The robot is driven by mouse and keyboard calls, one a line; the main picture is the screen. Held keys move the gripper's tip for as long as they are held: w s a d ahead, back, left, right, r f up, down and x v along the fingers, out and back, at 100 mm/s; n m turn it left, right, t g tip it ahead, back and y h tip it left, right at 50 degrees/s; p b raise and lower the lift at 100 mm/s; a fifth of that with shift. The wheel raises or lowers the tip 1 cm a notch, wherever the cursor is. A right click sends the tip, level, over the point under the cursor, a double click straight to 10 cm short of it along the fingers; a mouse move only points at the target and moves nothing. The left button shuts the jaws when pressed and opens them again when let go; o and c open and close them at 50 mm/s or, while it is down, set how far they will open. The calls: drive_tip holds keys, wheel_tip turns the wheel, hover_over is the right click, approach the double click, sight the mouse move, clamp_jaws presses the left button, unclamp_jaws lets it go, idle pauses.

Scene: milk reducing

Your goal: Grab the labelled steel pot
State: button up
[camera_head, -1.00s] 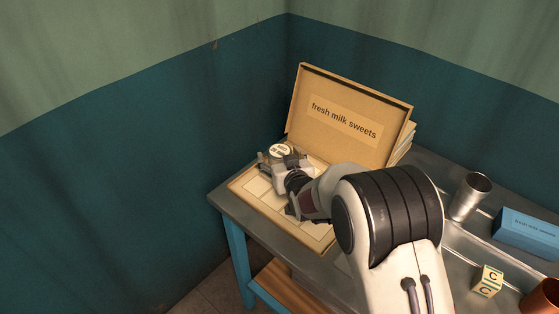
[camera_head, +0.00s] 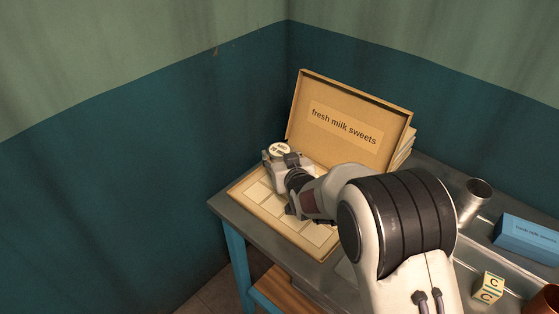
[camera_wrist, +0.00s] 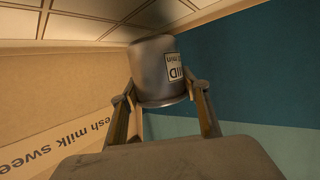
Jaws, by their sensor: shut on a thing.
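The steel pot (camera_wrist: 152,72) is a grey metal cylinder with a pale printed label (camera_wrist: 175,67) on its side, partly cut off from view. My gripper (camera_wrist: 160,95) is shut on it, one finger on each side in the wrist view. My gripper hides most of the pot there. I cannot tell whether its base touches the box.
The open cardboard box (camera_head: 263,217) has a divided tray and an upright lid (camera_head: 345,121) reading "fresh milk sweets". Walls meet behind.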

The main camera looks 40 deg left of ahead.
wheel_tip(320, 180, up, 8)
drive_tip(key=shift+f, duration=0.25)
idle(0.6)
